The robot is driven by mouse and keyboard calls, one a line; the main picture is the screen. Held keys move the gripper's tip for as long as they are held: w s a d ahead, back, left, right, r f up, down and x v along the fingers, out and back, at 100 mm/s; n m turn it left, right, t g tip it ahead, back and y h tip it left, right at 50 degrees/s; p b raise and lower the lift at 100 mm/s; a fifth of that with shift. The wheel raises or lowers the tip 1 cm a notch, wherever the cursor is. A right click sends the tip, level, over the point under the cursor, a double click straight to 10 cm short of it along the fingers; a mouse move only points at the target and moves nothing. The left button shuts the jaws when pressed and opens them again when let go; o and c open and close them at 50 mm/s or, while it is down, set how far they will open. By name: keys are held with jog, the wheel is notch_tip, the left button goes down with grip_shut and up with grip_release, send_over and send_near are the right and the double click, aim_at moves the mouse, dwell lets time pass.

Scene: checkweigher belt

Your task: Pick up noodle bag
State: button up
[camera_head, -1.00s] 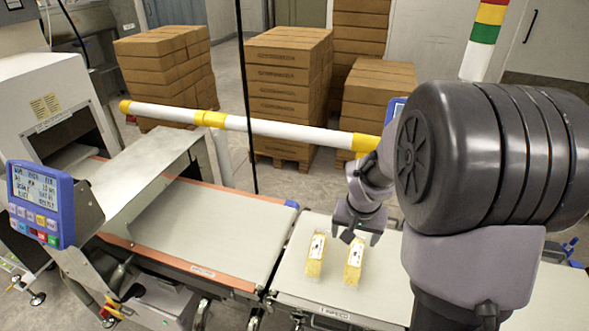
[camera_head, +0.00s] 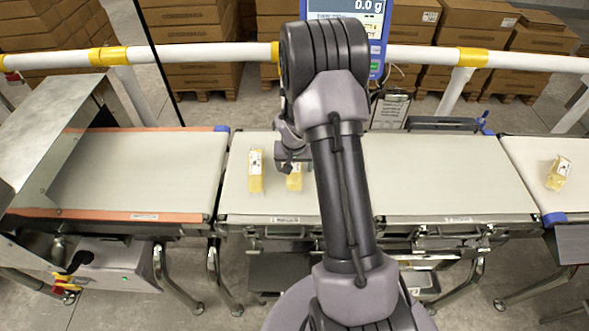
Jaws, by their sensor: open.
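Three yellow noodle bags with white labels are in view. One noodle bag (camera_head: 255,172) stands or lies on the middle belt near its left end. A second noodle bag (camera_head: 294,180) is just to its right, partly covered by my gripper and arm. A third noodle bag (camera_head: 559,173) lies tilted on the right-hand belt. My gripper (camera_head: 294,163) is open and empty at the upper end of the second bag. I cannot tell whether it touches that bag or how high above the belt it is.
The middle belt (camera_head: 440,180) is bare right of my arm. The left belt (camera_head: 150,170) is empty, with a metal hood (camera_head: 60,130) over its left part. A white and yellow rail (camera_head: 215,52) runs behind the belts. A display (camera_head: 345,12) reads 0.0 g. Carton stacks (camera_head: 190,40) stand behind.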

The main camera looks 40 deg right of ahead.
grip_shut()
dwell(0.3)
jog(key=shift+r, duration=0.1)
